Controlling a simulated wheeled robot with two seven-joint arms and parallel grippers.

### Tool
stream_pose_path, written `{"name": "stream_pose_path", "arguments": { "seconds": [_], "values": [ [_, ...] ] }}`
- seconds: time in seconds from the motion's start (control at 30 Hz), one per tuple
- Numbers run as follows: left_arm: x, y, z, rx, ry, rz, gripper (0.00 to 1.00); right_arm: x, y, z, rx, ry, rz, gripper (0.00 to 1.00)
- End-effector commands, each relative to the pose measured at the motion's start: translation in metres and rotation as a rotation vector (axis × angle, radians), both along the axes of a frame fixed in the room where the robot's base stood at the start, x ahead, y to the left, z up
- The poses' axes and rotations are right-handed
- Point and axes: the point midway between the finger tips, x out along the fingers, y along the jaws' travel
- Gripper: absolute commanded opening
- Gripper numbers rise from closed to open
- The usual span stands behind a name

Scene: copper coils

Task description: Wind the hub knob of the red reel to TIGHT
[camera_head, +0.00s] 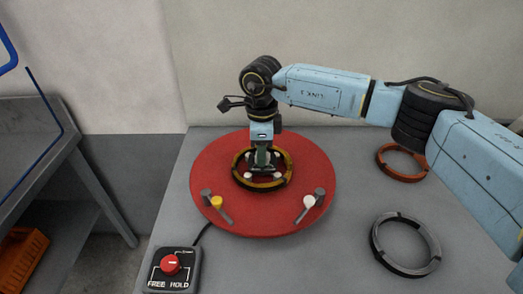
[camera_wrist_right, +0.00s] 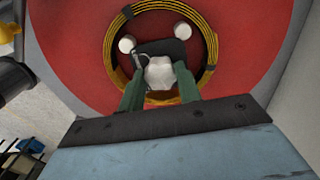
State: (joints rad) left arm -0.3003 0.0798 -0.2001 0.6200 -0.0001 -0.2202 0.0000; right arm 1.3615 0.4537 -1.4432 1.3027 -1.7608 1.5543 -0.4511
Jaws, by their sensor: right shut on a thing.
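The red reel (camera_head: 215,165) is a large disc lying flat on the grey table. A ring-shaped coil, yellow and black (camera_head: 240,178), sits around its hub. My right gripper (camera_head: 262,170) reaches straight down into the middle of the coil. In the right wrist view the coil (camera_wrist_right: 113,40) encircles a pale faceted hub knob (camera_wrist_right: 160,72). My right gripper's green fingers (camera_wrist_right: 159,85) stand on either side of the knob, shut on it. White pegs (camera_wrist_right: 127,44) stand inside the coil. No TIGHT marking can be read. My left gripper is not in view.
Two pivoting arms, one with a yellow roller (camera_head: 217,201) and one with a white roller (camera_head: 309,201), sit on the disc's front. A FREE/HOLD control box (camera_head: 172,268) stands front left. An orange ring (camera_head: 383,165) and a dark ring (camera_head: 378,250) lie on the right.

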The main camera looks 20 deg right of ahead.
Motion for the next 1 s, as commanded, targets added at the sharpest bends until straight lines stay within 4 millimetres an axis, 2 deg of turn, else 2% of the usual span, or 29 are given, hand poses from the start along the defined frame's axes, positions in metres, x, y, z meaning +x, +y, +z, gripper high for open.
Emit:
{"name": "stream_pose_path", "arguments": {
  "seconds": [0.6, 1.0],
  "values": [
    [0.0004, 0.0000, 0.0007, 0.000, -0.001, 0.000, 0.36, 0.0019, -0.0012, 0.0015, 0.000, -0.001, -0.576, 0.11],
    [0.0005, -0.0001, 0.0031, 0.000, -0.001, 0.000, 0.36, 0.0024, -0.0021, 0.0015, -0.001, -0.002, -0.829, 0.11]
  ]
}}
